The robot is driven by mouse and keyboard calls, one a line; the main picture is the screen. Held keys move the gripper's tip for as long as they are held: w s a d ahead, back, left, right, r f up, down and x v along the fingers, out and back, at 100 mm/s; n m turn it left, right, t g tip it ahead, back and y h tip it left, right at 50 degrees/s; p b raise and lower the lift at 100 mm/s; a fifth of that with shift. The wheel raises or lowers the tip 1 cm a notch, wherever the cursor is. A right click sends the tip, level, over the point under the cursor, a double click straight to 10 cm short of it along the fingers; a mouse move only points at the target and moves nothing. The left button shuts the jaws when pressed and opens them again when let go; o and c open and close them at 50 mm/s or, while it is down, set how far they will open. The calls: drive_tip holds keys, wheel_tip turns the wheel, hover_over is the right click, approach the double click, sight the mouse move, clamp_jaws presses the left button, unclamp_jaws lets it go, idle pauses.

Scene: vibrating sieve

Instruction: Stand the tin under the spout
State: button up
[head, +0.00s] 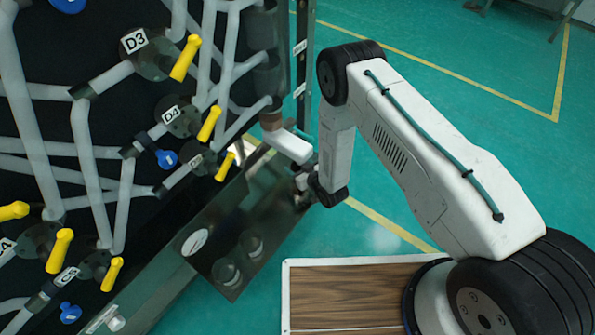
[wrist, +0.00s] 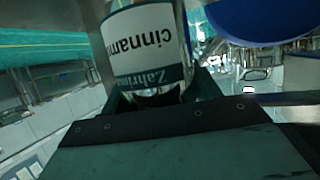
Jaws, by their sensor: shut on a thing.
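The tin (wrist: 146,45) shows in the wrist view, with a white and dark teal label reading "cinnamon" upside down in the picture. The green floor is also at the top of that picture, so the tin looks roughly upright. My gripper (wrist: 155,95) is shut on the tin, whose far end is cut off by the frame. In the head view my wrist is beside the dark panel's right edge, and the jaws and tin are too small and covered to make out surely. I cannot tell which pipe end is the spout.
A dark panel with pale pipes, yellow handles (head: 185,58) and tags such as D3 and D4 fills the left. A dark metal ledge (head: 212,272) with round fittings lies below it. A blue rounded thing (wrist: 265,18) is close beside the tin. Open green floor (head: 480,130) lies right.

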sight(295, 169)
drive_tip(key=shift+w+f, duration=0.15)
drive_tip(key=shift+f, duration=1.65)
drive_tip(key=o, duration=1)
drive_tip(key=shift+f, duration=0.1)
drive_tip(key=shift+r, duration=0.2)
drive_tip(key=v, duration=1.2)
drive_tip(key=shift+f, duration=0.1)
